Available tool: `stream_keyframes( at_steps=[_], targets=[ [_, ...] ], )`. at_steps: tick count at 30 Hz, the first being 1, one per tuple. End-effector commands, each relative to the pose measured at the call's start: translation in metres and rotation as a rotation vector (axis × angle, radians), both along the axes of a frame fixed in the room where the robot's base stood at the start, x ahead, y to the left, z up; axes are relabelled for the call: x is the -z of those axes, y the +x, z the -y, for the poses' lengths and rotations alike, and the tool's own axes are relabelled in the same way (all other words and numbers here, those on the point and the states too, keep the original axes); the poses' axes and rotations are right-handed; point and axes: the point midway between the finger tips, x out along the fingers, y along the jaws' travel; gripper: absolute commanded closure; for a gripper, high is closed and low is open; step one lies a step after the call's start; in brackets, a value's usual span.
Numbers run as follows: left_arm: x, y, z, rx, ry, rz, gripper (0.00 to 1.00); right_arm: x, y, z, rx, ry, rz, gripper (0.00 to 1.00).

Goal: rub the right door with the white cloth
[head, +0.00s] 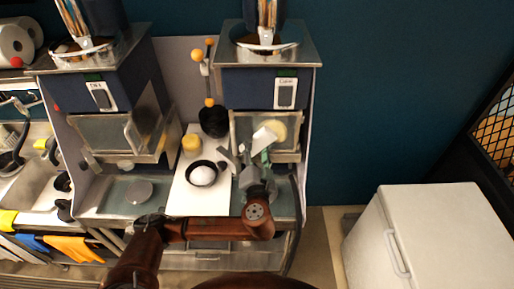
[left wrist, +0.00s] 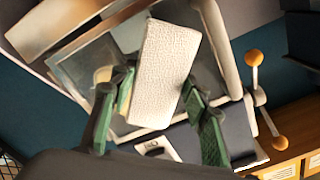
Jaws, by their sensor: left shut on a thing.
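The right door (head: 240,128) is a framed glass panel on the front of the right blue unit. It also fills much of the left wrist view behind the cloth, with its grey frame (left wrist: 66,72) showing. My left gripper (head: 257,152) is in front of this door, shut on the white cloth (head: 264,136). In the left wrist view the textured cloth (left wrist: 165,75) stands out between the green fingers (left wrist: 160,105) and overlaps the door. I cannot tell whether the cloth touches the glass. My right gripper is not in view.
A matching left door (head: 100,133) is on the left unit. Between the units are a white board (head: 189,200), a black pan (head: 203,173) with something white, a yellow item (head: 191,143) and a black pot (head: 214,121). A white chest (head: 440,240) stands at the right.

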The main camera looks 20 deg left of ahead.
Motion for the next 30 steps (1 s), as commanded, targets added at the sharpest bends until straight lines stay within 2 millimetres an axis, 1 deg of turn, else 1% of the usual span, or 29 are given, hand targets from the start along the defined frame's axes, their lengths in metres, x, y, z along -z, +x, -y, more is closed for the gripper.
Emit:
stream_keyframes(
  at_steps=[11,30],
  targets=[
    [0.0,0.0,0.0,-0.001,0.0,0.001,0.77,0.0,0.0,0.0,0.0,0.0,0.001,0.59],
    [0.0,0.011,-0.003,0.0,0.0,0.001,0.77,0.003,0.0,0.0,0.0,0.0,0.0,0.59]
  ],
)
